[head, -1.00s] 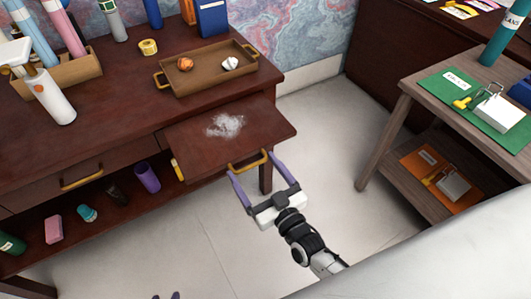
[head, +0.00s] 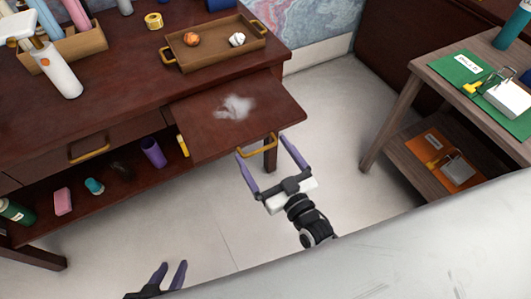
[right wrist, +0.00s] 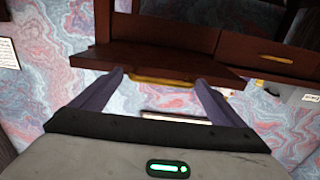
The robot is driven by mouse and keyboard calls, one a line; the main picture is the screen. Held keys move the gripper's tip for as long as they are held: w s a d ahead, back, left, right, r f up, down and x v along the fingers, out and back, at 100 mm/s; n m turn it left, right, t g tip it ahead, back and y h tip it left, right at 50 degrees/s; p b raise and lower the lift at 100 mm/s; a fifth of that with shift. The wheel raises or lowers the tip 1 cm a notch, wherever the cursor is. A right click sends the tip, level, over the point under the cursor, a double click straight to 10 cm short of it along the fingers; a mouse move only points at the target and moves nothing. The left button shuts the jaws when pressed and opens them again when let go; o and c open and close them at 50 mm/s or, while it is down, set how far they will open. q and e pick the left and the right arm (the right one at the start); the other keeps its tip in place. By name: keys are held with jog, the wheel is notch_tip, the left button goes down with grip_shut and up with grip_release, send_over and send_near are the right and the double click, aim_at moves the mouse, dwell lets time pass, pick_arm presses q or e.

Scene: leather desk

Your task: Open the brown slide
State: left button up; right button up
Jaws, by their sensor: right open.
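The brown slide (head: 205,135) is a dark wooden board drawn well out of the desk, with a patch of white powder (head: 235,107) on top. Its yellow handle (head: 258,146) is on the front edge. My right gripper (head: 263,147) is open in front of the slide, its purple fingers to either side of the handle and not closed on it. In the right wrist view the handle (right wrist: 162,82) lies between the fingertips, under the slide's edge (right wrist: 160,62). My left gripper (head: 170,275) is open and empty at the bottom, low and away from the desk; its arm is mostly hidden.
A wooden tray (head: 170,60) with two small balls stands on the desk behind the slide. A drawer with a yellow handle (head: 88,147) is to the left. A lower shelf holds a purple cup (head: 153,152). A side table (head: 440,75) is at right; floor in front is clear.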

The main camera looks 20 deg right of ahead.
jog(key=s+d, duration=0.2)
jog(key=s, duration=0.8)
dwell(0.3)
jog(key=s+d+f+g, duration=0.1)
jog(key=s+f+g, duration=0.7)
jog(key=f+g, duration=0.1)
jog(key=shift+s+d+f+h, duration=0.3)
jog(key=shift+s+f+h, duration=0.1)
jog(key=shift+f, duration=0.4)
